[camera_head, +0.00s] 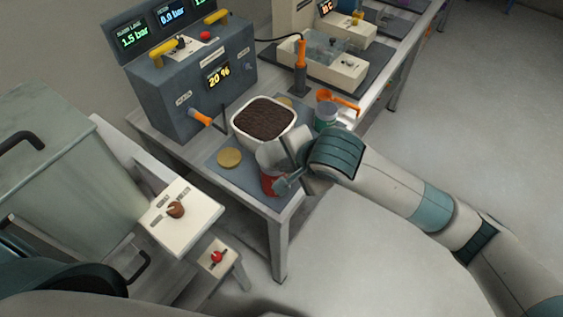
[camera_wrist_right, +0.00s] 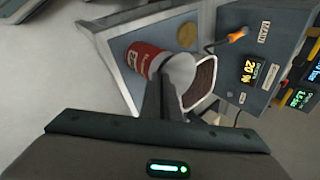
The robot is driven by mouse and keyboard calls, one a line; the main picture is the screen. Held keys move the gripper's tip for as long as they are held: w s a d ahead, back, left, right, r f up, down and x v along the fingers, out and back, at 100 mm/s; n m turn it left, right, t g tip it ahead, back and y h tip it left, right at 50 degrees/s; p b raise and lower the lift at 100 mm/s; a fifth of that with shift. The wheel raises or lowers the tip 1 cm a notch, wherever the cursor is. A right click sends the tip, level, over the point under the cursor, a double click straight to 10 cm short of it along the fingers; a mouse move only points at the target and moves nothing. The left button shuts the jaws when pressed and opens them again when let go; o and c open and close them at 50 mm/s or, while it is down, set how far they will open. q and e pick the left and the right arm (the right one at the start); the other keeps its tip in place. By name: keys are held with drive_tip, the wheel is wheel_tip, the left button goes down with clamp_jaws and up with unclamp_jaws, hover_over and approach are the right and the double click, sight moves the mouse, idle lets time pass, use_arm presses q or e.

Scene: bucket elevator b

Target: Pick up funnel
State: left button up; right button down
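A pale grey funnel-like piece (camera_head: 271,155) sits at the top of a red can (camera_head: 271,184) near the front corner of the table. I take it to be the funnel. In the right wrist view, the funnel (camera_wrist_right: 180,70) lies just past my fingertips, with the red can (camera_wrist_right: 145,58) beside it. My right gripper (camera_head: 286,165) is at the funnel's right side, with its fingers at or touching it. The fingers hide part of the funnel, and I cannot tell whether they are closed on it. My left gripper is not in view.
A white bowl of dark grounds (camera_head: 263,122) stands close behind the funnel. A round yellow disc (camera_head: 229,158) lies to the left. A green can (camera_head: 325,115) and an orange-handled tool (camera_head: 340,99) are to the right. A grey control box (camera_head: 190,80) stands behind. Open floor is at right.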

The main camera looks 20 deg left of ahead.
wheel_tip(320, 180, up, 10)
drive_tip(key=b, duration=0.3)
idle(0.3)
idle(0.5)
wheel_tip(320, 180, up, 8)
drive_tip(key=p, duration=0.1)
drive_tip(key=shift+r+p, duration=0.2)
drive_tip(key=shift+p, duration=0.2)
idle(1.0)
drive_tip(key=shift+w+f, duration=0.1)
drive_tip(key=shift+f, duration=0.05)
